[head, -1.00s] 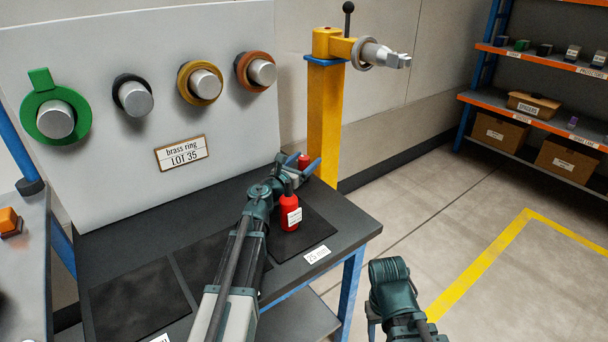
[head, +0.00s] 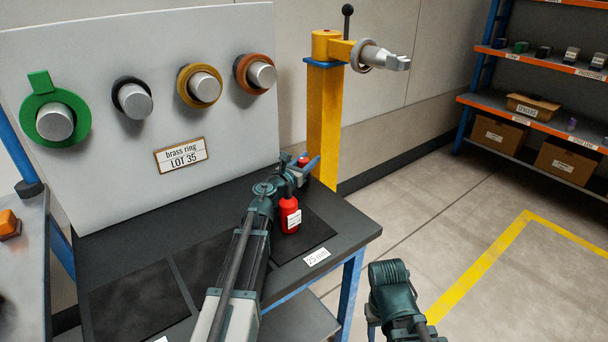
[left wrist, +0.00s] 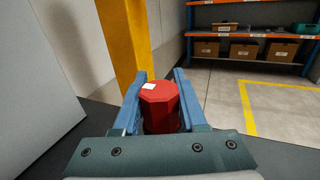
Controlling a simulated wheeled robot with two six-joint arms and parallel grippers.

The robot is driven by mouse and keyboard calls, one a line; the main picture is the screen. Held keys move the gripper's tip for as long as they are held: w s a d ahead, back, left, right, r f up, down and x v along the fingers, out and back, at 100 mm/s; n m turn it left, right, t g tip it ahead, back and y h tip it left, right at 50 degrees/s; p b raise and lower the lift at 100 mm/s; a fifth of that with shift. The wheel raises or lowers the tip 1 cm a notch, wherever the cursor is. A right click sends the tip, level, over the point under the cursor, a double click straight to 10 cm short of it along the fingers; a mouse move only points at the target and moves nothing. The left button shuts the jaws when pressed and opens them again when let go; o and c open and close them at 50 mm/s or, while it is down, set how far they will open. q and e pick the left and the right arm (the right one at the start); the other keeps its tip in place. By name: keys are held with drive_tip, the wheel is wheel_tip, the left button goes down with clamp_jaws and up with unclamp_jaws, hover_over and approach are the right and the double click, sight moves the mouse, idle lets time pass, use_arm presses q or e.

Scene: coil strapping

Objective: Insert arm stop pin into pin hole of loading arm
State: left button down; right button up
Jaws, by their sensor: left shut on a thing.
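My left gripper (head: 308,166) is over the far right part of the dark table, its blue fingers on either side of a red piece (head: 303,160). In the left wrist view this red piece (left wrist: 160,105) has a faceted top with a small white label, and the left gripper (left wrist: 160,92) is shut on it. Its lower part is hidden, and I cannot tell whether it is the arm stop pin. The yellow loading arm (head: 342,47) tops a yellow post behind, with a black-knobbed rod upright on it. I cannot make out the pin hole. My right gripper is mostly hidden at the bottom.
A red bottle-like thing (head: 290,214) with a white label stands on the table beside my left arm. A white panel (head: 110,190) carries several rings on pegs. Dark mats (head: 140,300) lie on the table. Shelves (head: 540,115) stand right, beyond open floor.

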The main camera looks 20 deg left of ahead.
use_arm(q)
wheel_tip(320, 180, up, 10)
drive_tip(key=p, duration=1)
drive_tip(key=c, duration=1)
unclamp_jaws()
clamp_jaws()
